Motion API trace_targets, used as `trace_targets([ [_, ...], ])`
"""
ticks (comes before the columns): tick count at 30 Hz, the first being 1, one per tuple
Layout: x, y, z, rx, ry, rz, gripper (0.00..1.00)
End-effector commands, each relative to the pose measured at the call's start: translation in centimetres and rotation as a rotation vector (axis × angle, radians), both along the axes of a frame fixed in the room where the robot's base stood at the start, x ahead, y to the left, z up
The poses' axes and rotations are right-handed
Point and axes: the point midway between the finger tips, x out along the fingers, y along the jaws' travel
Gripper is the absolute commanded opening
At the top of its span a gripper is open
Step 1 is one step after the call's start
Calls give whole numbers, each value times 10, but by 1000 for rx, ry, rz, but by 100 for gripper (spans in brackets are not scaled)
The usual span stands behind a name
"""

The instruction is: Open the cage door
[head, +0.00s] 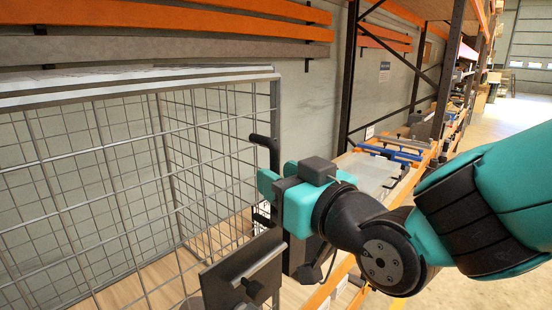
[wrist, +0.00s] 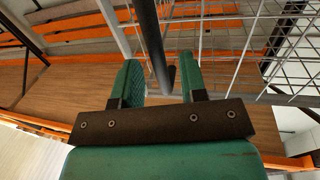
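The wire-mesh cage (head: 100,78) fills the left of the head view, with a pale top frame and grey mesh sides. A black bar handle (head: 266,141) stands at the right edge of its mesh front, which looks closed. My gripper (head: 274,177) is at this handle, its teal fingers hiding the handle's lower part. In the wrist view, my gripper (wrist: 158,78) is open, with the black handle (wrist: 150,38) running between the two fingers. Gaps show on both sides of the handle, so it does not look gripped.
A dark plate with a light bar (head: 243,270) sits low by the cage's right corner, below my gripper. Orange beams (head: 170,18) run along the wall behind. A shelf rack with blue-handled items (head: 392,152) stands to the right. Open floor (head: 510,105) lies at the far right.

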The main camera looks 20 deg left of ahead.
Motion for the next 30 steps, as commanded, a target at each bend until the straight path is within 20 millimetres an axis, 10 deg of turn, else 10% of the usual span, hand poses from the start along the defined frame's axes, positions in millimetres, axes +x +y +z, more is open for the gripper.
trace_targets([
  [14, 11, 16, 0, 1, 1, 0, 39],
  [20, 10, 16, 0, 1, 1, 0, 0],
  [30, 12, 14, -1, 0, 0, -4, 0],
])
